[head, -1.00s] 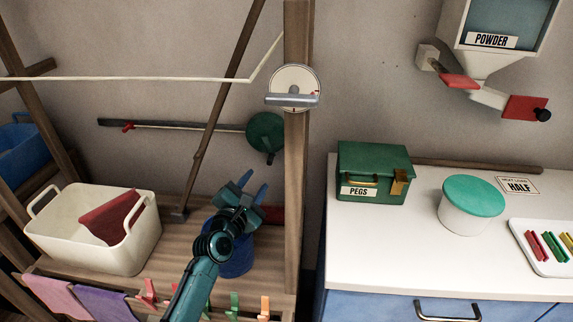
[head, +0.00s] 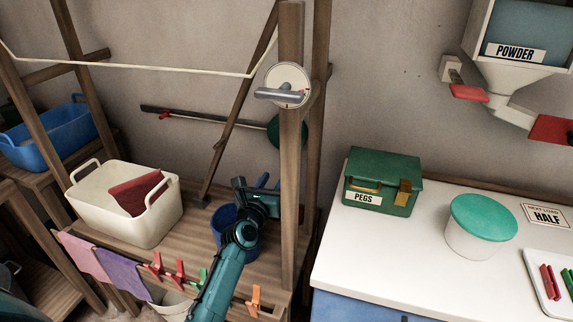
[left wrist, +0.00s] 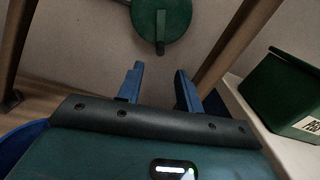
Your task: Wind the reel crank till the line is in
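The reel (head: 294,76) is a pale round disc on an upright wooden post. Its grey crank handle (head: 280,95) lies across the lower front of the disc. A cream line (head: 150,65) runs from the left and bends up to the reel. My left gripper (head: 268,183) is below the reel, in front of the rack, and apart from the crank. In the left wrist view its two blue fingers (left wrist: 158,88) stand apart with nothing between them. The reel is not in that view. My right gripper is not in view.
A green disc (left wrist: 175,18) on a rod hangs at the wall behind the post. A cream tub (head: 120,220), blue bucket (head: 222,222) and clipped cloths (head: 115,280) are at the rack. A green PEGS box (head: 383,178) and lidded tub (head: 475,225) stand on the counter at right.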

